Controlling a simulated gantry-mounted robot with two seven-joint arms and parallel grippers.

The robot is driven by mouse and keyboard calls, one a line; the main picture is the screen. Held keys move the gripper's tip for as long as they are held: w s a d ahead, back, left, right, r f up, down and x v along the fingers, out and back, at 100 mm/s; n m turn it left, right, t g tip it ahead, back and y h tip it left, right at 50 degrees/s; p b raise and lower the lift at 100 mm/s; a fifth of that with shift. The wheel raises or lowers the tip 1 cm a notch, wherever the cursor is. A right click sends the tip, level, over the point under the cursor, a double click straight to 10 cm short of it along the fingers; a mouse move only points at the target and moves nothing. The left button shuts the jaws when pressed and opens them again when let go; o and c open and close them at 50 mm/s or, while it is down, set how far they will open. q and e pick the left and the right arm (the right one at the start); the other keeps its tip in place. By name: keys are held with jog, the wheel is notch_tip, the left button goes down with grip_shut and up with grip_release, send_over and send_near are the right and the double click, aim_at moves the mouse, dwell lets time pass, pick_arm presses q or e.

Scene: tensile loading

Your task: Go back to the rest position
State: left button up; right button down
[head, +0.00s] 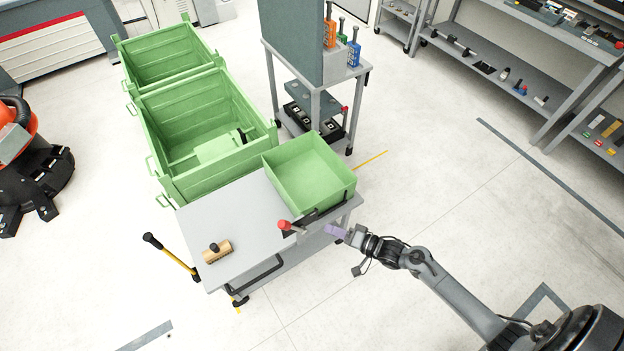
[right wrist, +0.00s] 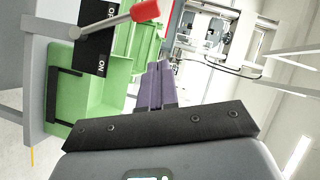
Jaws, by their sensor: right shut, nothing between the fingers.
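My right gripper (head: 335,231) has purple fingers and hangs at the right edge of the grey work table (head: 235,212), beside the lever with a red knob (head: 284,225). Its fingers are shut and empty. In the right wrist view the purple fingers (right wrist: 155,86) lie together in the middle, with the red knob (right wrist: 145,11) above and to their left. My right arm reaches in from the lower right of the head view. My left gripper is not in view.
A green tray (head: 318,195) sits on the table's far right part. A wooden-looking block (head: 217,252) with a dark knob lies at the left. Two large green crates (head: 150,160) stand behind the table, and a grey rack (head: 368,68) with coloured tools stands further back.

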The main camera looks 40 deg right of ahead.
jog(key=s+a+r+n+g+h, duration=0.1)
jog(key=s+a+r, duration=0.2)
jog(key=a, duration=0.3)
jog(key=s+a+r+n+g+h, duration=0.1)
jog(key=s+a+r, duration=0.2)
jog(key=a, duration=0.2)
jog(key=s+d+r+n+g+h, duration=0.2)
jog(key=s+r+n+g, duration=0.15)
jog(key=s, duration=0.25)
jog(key=s+d+r+n+g+h, duration=0.2)
jog(key=s+r+n+g+h, duration=0.1)
jog(key=s+n+g, duration=0.25)
notch_tip(320, 180, up, 16)
jog(key=p, duration=1.7)
notch_tip(320, 180, down, 75)
jog(key=b, duration=7.5)
jog(key=shift+s+a+r, duration=0.15)
jog(key=shift+a, duration=0.1)
